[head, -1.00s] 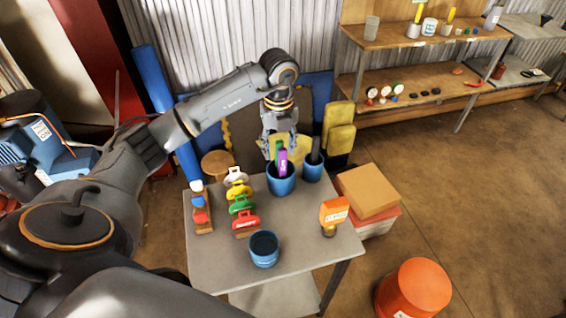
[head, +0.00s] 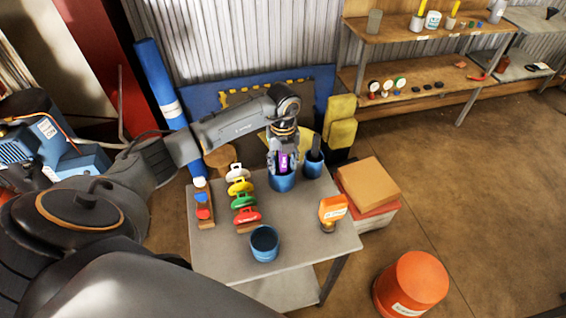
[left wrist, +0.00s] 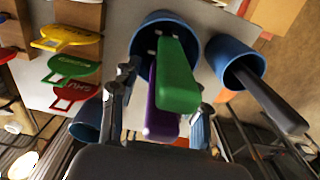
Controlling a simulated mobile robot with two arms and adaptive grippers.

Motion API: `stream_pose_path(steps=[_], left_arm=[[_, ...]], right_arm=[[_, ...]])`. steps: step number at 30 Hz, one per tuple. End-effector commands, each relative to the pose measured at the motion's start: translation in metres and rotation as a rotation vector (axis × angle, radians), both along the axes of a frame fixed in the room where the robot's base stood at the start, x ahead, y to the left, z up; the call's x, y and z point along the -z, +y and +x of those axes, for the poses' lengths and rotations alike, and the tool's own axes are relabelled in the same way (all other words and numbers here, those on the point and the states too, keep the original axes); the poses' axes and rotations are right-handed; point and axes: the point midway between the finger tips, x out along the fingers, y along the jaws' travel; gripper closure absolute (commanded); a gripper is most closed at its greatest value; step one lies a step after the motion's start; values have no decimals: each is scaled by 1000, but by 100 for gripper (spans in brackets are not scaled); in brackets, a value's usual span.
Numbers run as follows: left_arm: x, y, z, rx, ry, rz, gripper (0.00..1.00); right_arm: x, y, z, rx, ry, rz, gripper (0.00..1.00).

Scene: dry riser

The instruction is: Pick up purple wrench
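The purple wrench (head: 283,161) stands handle-up in a blue cup (head: 282,184) on the grey table. In the left wrist view the purple handle (left wrist: 162,112) sits beside a green handle (left wrist: 179,78) in the same cup (left wrist: 143,32). My left gripper (head: 283,167) is over this cup, pointing down. In the left wrist view its fingers (left wrist: 160,112) stand apart on either side of the purple handle, with gaps showing. The wrench's lower end is hidden inside the cup. My right gripper is not in view.
A second blue cup (head: 313,169) with a dark-handled tool stands close on the right. An empty blue cup (head: 264,244) stands nearer the front. Colored tags (head: 240,187) stand on the left, and an orange-white item (head: 332,209) on the right.

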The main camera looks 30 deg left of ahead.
Motion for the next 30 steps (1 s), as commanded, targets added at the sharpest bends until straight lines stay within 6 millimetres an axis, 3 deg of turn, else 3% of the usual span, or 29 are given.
stream_pose_path(steps=[1,6,20,26,30], left_arm=[[0,0,0,0,0,0,69],[0,0,0,0,0,0,100],[-9,0,1,-1,-2,1,100],[-37,1,2,0,-6,1,100],[-67,1,2,0,-8,0,100]], right_arm=[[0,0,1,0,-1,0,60],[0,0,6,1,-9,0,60],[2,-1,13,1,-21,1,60],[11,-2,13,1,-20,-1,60],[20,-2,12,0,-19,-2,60]])
